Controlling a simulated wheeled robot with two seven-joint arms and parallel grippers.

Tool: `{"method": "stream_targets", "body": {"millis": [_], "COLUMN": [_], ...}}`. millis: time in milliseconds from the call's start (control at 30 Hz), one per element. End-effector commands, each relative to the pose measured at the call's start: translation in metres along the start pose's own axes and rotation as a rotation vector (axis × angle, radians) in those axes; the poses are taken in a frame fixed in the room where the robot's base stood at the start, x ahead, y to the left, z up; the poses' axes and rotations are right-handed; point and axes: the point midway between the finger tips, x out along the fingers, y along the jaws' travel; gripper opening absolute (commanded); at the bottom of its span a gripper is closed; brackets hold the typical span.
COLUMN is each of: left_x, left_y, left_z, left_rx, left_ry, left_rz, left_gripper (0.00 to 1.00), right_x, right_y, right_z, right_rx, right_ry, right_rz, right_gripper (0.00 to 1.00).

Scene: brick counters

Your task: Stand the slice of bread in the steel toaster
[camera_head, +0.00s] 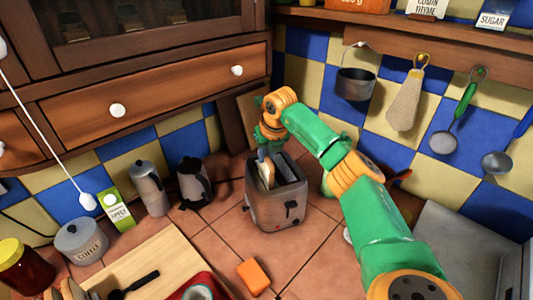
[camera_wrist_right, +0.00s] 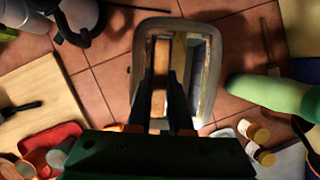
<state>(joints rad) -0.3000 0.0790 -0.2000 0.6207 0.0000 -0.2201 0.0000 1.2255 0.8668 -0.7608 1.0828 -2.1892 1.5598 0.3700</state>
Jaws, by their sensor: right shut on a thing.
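The steel toaster (camera_head: 277,209) stands on the tiled counter in the middle of the head view, with two long slots on top. The slice of bread (camera_head: 269,173) is upright at the left slot, its lower part hidden inside the toaster. My right gripper (camera_head: 263,154) is above the toaster, shut on the slice's upper edge. In the right wrist view the bread (camera_wrist_right: 160,76) shows edge-on in one slot, and the other slot of the toaster (camera_wrist_right: 207,88) looks empty. My left gripper is not in view.
A cutting board (camera_head: 150,270) is at the lower left. Utensils and a pot (camera_head: 355,82) hang at the right wall.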

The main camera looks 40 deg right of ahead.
Motion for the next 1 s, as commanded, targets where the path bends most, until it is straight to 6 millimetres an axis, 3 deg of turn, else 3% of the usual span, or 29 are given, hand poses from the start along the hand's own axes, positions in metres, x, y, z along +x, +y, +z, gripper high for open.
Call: {"method": "stream_targets", "body": {"millis": [400, 433, 533, 567, 867, 1000], "left_x": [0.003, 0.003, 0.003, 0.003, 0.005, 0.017], "left_y": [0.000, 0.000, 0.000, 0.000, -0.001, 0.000], "left_z": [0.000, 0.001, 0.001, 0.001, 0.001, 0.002], "left_rx": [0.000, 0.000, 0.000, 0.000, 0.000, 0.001], "left_ry": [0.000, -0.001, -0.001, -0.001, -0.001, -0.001], "left_rz": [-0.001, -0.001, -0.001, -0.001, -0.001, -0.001], "left_gripper": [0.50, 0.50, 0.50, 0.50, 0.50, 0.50], "right_x": [0.006, 0.006, 0.006, 0.006, 0.003, -0.022], "right_y": [0.000, 0.000, 0.000, 0.000, 0.000, 0.000], "right_z": [-0.002, -0.002, -0.002, -0.002, -0.002, -0.002], "right_rx": [0.000, 0.000, 0.000, 0.000, 0.000, -0.001], "right_ry": [0.001, 0.001, 0.001, 0.001, -0.002, -0.007], "right_rz": [-0.001, 0.000, 0.000, 0.000, 0.000, 0.001], "right_gripper": [0.00, 0.24, 0.51, 0.54, 0.54, 0.54]}}
